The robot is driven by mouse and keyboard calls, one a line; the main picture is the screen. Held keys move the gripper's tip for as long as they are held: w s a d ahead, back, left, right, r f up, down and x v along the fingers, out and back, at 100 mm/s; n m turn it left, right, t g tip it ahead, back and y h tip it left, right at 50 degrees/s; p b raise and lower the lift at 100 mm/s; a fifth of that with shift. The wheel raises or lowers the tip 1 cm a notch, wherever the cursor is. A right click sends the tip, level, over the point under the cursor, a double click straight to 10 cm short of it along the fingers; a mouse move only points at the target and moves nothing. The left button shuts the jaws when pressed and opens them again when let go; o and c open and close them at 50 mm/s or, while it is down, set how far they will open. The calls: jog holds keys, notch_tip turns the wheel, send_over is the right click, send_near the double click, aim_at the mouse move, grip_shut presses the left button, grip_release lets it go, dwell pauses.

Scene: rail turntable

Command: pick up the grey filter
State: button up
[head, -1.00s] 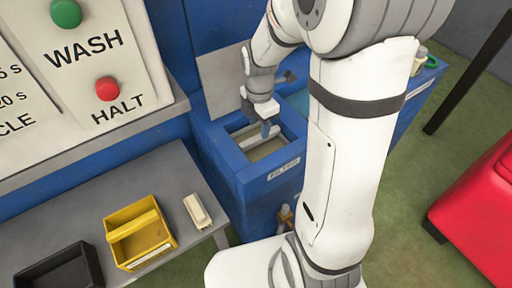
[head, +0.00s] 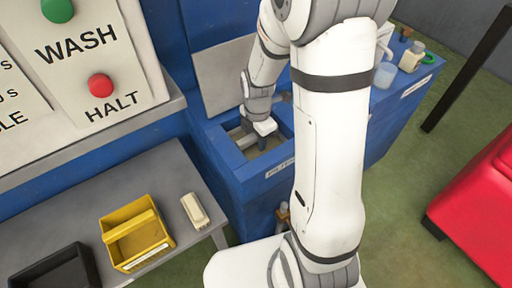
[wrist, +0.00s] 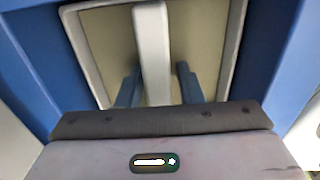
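The grey filter shows in the wrist view as a long, pale grey bar (wrist: 152,45) across a recessed well with a beige floor. In the head view a small part of this bar (head: 238,132) shows in the open well of the blue cabinet; my arm hides most of it. My gripper (wrist: 159,85) points down into the well, with its two blue-grey fingers on either side of the bar. The fingers are apart, with a gap visible on the right side. In the head view my gripper (head: 264,140) is at the well opening.
The blue cabinet (head: 245,185) has a raised grey lid (head: 228,78) behind the well. A grey bench (head: 165,180) at left holds a yellow bin (head: 150,255), a black bin (head: 60,270) and a cream block (head: 194,210). Bottles (head: 411,56) stand at the cabinet's far end.

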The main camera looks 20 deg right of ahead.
grip_shut()
jog(key=shift+r, duration=0.1)
dwell(0.3)
